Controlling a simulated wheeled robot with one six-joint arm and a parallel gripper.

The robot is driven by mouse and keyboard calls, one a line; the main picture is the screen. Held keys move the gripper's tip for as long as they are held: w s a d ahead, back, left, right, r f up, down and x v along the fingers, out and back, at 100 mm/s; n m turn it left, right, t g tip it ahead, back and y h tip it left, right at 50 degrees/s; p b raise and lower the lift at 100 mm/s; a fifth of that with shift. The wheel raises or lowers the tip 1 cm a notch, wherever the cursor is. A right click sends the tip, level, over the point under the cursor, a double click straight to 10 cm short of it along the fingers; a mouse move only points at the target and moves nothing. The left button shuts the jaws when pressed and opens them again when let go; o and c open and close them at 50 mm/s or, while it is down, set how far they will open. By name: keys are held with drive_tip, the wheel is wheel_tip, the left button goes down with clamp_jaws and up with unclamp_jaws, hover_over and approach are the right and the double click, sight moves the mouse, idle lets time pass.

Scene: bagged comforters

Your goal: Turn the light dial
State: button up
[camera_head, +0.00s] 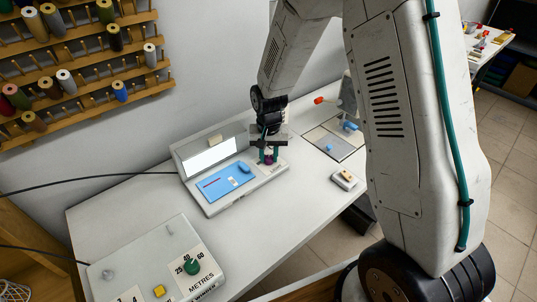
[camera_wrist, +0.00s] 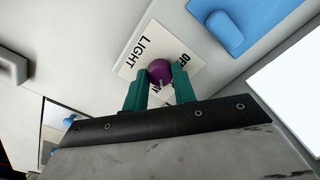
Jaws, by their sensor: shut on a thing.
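The light dial is a round purple knob (camera_wrist: 160,72) on a cream label (camera_wrist: 142,45) reading "LIGHT" with "OFF" partly visible. In the head view the knob (camera_head: 268,160) sits at the right end of a white box (camera_head: 222,208) with a lit white panel (camera_head: 211,153). My gripper (camera_wrist: 160,80) points down at the dial, its two green fingers on either side of the knob and shut on it. The gripper (camera_head: 268,155) also shows over the box in the head view. A finger covers part of the label's lettering.
A blue panel (camera_head: 214,188) with a raised blue handle lies left of the dial. A white box with a green dial (camera_head: 192,267) and yellow button stands front left. A small cream-topped block (camera_head: 344,179) sits to the right. Thread spools hang on the wall rack (camera_head: 100,62).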

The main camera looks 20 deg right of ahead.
sight(269, 157)
drive_tip(key=n, duration=0.5)
drive_tip(key=shift+n, duration=0.3)
drive_tip(key=n, duration=1)
drive_tip(key=shift+w+d+n, duration=0.1)
drive_tip(key=shift+n, duration=2.5)
drive_tip(key=o, duration=1)
wheel_tip(269, 157, up, 8)
drive_tip(key=shift+f, duration=0.1)
